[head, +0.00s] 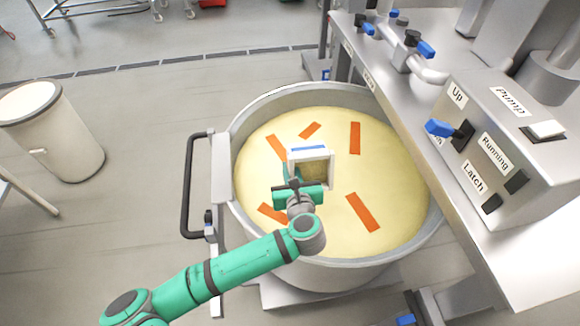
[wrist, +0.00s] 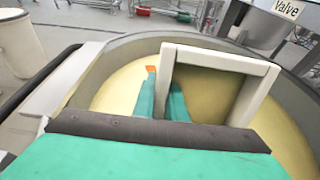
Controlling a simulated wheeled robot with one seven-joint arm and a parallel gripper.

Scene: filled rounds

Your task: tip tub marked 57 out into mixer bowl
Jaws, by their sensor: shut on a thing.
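The mixer bowl (head: 260,105) is a large round steel vessel in the head view, with pale yellow contents and several orange strips showing in it. Its grey rim also shows in the wrist view (wrist: 135,45). My green gripper (head: 296,186) is above the bowl, shut on a small white square tub (head: 331,170) with a blue strip on its far edge. In the wrist view the tub's pale frame (wrist: 215,60) stands just beyond my fingers (wrist: 165,95). A brownish yellow shows within the frame; I cannot tell how full the tub is. No number is readable on it.
A black bar handle (head: 187,185) is on the bowl's left side. A white bin (head: 55,130) stands on the floor at left, with clear floor between.

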